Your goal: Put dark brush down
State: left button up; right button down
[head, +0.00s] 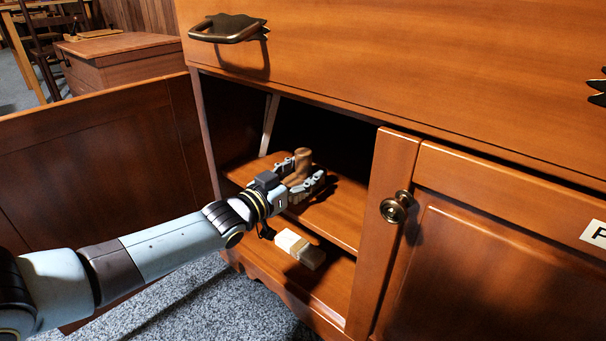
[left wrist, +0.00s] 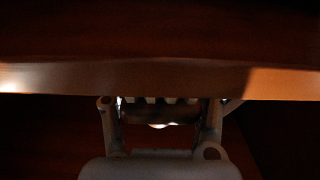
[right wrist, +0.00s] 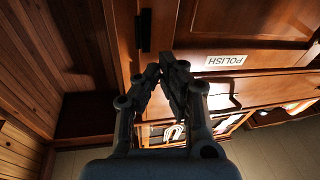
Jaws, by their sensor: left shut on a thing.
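My left gripper (head: 308,183) is inside the open cabinet, just above its middle shelf (head: 338,217). It is shut on the dark brush (head: 302,162), whose brown wooden part stands up between the fingers. I cannot tell whether the brush touches the shelf. In the dim left wrist view, the gripper (left wrist: 160,112) has a dark form between its fingers, close to a board edge. My right gripper (right wrist: 163,66) shows only in the right wrist view, its fingertips together and nothing visible between them.
A pale block-like item (head: 300,248) lies on the cabinet floor below the shelf. The open left door (head: 100,160) and the closed right door (head: 490,260) flank the opening. A drawer handle (head: 228,32) juts out above.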

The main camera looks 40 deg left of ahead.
pick_arm(q)
jog(key=shift+f, duration=0.15)
pick_arm(e)
jog(key=shift+w+r, duration=0.15)
jog(key=shift+r, duration=0.15)
pick_arm(q)
jog(key=o, duration=1.3)
jog(key=shift+c, duration=0.2)
pick_arm(e)
jog(key=shift+r, duration=0.2)
jog(key=shift+w, duration=0.1)
